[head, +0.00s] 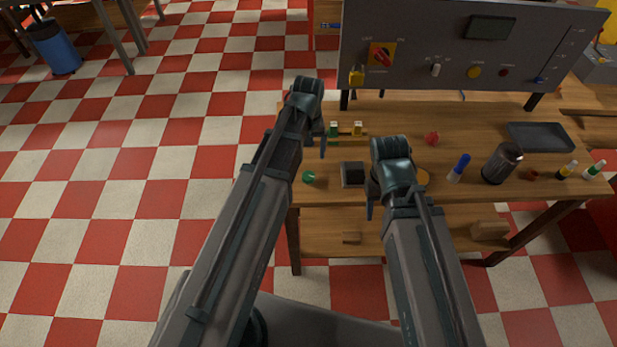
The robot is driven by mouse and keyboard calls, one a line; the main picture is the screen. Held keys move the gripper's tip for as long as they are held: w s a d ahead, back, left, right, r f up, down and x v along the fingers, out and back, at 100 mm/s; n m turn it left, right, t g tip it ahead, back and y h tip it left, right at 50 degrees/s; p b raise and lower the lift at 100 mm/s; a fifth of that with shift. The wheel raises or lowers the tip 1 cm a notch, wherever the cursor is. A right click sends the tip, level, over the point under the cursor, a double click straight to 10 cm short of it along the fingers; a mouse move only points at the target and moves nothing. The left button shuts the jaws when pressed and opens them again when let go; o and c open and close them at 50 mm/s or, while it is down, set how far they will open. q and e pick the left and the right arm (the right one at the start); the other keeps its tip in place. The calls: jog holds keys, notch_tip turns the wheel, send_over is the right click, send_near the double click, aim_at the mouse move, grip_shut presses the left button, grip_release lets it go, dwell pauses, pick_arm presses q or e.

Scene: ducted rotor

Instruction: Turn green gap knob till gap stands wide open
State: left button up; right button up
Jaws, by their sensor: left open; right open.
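A small green knob (308,176) shows at the left front of the wooden table. A dark square block (353,172) is just right of it. The gap is too small or hidden to make out. My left gripper (322,145) points down above the table, a little behind and right of the green knob in the picture, and looks apart from it. My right gripper (370,200) hangs near the table's front edge, right of the knob. Both grippers are open with nothing seen in them. My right arm hides part of the table and a yellow-orange round thing (424,177).
A grey control panel (420,50) with a red switch (382,55) stands at the back of the wooden table (470,130). A yellow rack with green-topped pieces (345,132), a red knob (432,138), a dark cylinder (502,163), bottles and a tray (540,136) occupy the table.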

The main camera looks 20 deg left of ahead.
aim_at(308, 176)
pick_arm(q)
notch_tip(308, 176, down, 11)
jog(key=b, duration=0.9)
jog(key=shift+r, duration=0.2)
grip_shut()
